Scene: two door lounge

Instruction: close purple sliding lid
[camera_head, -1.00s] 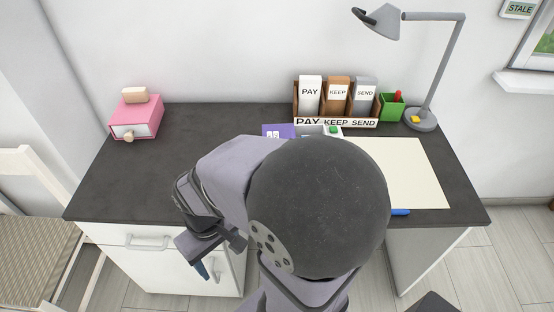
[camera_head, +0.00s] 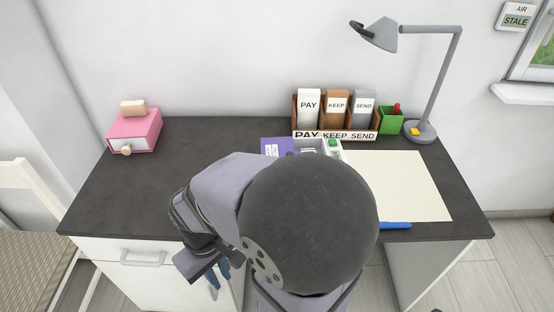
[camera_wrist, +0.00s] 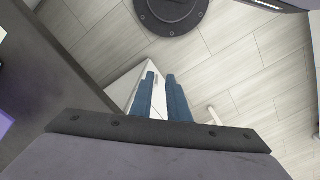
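The purple sliding lid (camera_head: 274,147) lies near the back middle of the desk, with a white label on it. It is beside the open part of a light grey box (camera_head: 324,146) with a green item at its right. My arm hides the front of both. My gripper (camera_head: 219,282) hangs low in front of the desk's front edge, well away from the lid. In the wrist view, its two blue fingers (camera_wrist: 161,92) stand apart with nothing between them. A purple strip (camera_wrist: 5,123) shows at the left edge there; I cannot tell if it is the lid.
A pink box (camera_head: 135,132) stands at the desk's back left. A letter rack (camera_head: 335,117), green cup (camera_head: 391,121) and lamp (camera_head: 420,130) stand at the back right. A cream sheet (camera_head: 405,185) and blue pen (camera_head: 396,225) lie at right.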

